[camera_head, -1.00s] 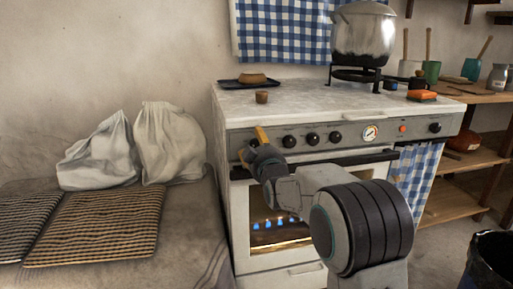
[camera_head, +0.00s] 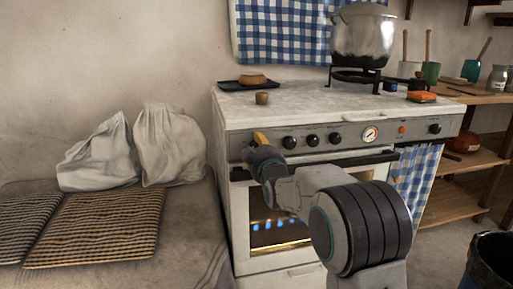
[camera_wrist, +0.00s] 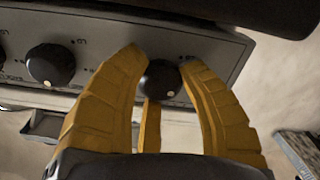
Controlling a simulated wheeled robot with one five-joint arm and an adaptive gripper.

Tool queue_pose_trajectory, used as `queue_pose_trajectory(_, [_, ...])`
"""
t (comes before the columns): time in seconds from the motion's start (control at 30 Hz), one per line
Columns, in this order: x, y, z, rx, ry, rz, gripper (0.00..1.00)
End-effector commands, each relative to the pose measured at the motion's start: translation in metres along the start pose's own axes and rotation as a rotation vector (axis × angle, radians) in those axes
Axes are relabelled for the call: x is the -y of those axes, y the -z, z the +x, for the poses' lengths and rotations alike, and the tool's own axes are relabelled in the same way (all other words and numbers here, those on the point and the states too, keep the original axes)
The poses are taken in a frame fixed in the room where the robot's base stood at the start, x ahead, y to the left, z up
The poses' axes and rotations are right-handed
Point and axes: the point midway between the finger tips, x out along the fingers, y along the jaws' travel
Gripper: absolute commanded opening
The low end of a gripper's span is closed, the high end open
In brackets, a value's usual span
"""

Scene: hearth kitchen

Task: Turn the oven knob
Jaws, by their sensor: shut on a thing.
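The oven (camera_head: 237,205) is a white stove with a grey control panel and a row of black knobs. My gripper (camera_head: 260,138) is at the left end of that panel and hides the leftmost knob in the head view. In the wrist view, my yellow fingers (camera_wrist: 162,70) are shut around a round black oven knob (camera_wrist: 158,80) with a pale dot near its edge. A neighbouring black knob (camera_wrist: 50,65) is beside it, outside the fingers. The knob's exact turn angle is hard to tell.
The black oven door handle (camera_head: 340,161) runs just below the panel. Blue flames (camera_head: 268,226) show in the oven window. A large pot (camera_head: 362,38) stands on a burner on top. White sacks (camera_head: 168,145) and woven mats (camera_head: 100,230) lie at left.

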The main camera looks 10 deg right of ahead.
Motion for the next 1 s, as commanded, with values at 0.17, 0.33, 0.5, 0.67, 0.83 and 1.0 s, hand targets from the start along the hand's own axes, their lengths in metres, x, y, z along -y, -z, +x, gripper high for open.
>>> queue_pose_trajectory(0.17, [0.0002, -0.001, 0.0002, 0.002, 0.001, -0.001, 0.03])
queue_pose_trajectory(0.33, [0.0002, -0.0012, 0.0003, 0.002, 0.001, -0.029, 0.03])
queue_pose_trajectory(0.5, [0.0001, -0.0013, 0.0004, 0.003, 0.001, -0.111, 0.03])
queue_pose_trajectory(0.67, [0.0, -0.0013, 0.0004, 0.003, 0.001, -0.239, 0.03])
queue_pose_trajectory(0.83, [-0.0003, -0.0014, 0.0004, 0.003, 0.001, -0.401, 0.03])
queue_pose_trajectory(1.0, [-0.0005, -0.0013, 0.0004, 0.003, 0.001, -0.563, 0.03])
